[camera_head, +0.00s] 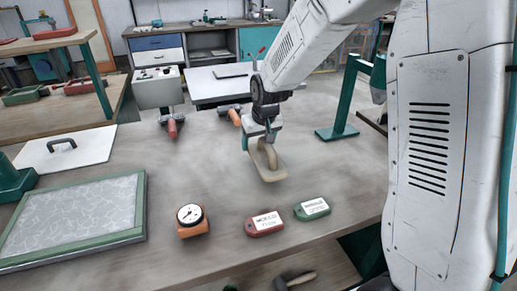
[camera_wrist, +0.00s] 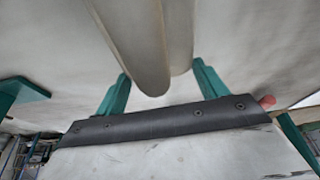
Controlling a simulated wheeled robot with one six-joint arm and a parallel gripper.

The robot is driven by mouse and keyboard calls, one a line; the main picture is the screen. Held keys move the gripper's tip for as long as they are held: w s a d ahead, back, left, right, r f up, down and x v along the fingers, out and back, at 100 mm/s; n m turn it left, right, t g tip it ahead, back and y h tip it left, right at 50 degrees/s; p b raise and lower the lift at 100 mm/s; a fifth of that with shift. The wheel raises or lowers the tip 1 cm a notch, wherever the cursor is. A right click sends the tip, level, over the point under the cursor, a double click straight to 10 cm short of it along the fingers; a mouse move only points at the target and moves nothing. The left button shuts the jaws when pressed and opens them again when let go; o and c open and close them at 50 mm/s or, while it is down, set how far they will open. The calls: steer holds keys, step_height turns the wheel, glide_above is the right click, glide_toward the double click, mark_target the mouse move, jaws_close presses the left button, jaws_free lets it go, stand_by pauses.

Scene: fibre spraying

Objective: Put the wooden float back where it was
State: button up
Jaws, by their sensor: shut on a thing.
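The wooden float (camera_head: 272,176) is a pale tan piece with a looped handle, over the middle of the grey workbench (camera_head: 345,185). My gripper (camera_head: 262,138) is above it and shut on its upper part, with the float hanging tilted below. I cannot tell whether its lower edge touches the bench. In the wrist view the pale float (camera_wrist: 148,50) shows between the two green fingers of my gripper (camera_wrist: 160,76); much of it is out of frame.
A dial gauge (camera_head: 191,219), a red tag (camera_head: 264,223) and a green tag (camera_head: 312,209) lie in front. A green-framed panel (camera_head: 72,217) and a white board with a handle (camera_head: 85,150) are left. A green stand (camera_head: 340,126) is right.

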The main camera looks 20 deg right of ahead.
steer(key=shift+w+d+f, duration=0.1)
steer(key=shift+w+d, duration=0.1)
steer(key=shift+w, duration=0.2)
steer(key=shift+f, duration=1.7)
steer(key=shift+s+f, duration=0.1)
steer(key=shift+f, duration=0.05)
steer(key=o, duration=1.6)
